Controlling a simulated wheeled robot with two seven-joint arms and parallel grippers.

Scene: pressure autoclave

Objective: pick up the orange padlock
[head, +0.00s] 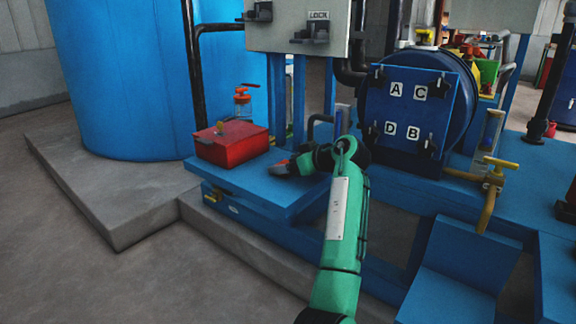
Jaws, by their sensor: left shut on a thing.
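My left gripper (279,168) is low over the blue shelf (290,200), just right of the red box. It is shut on a small orange thing, which I take to be the orange padlock (283,162). Only a sliver of it shows; the dark gripper hides the rest. I cannot tell whether it touches the shelf. My right gripper is not in view.
The red box (232,146) has a small yellow piece on top. A grey LOCK panel (297,22) hangs above. The blue autoclave door (408,112), lettered A, C, D, B, is right of my arm.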

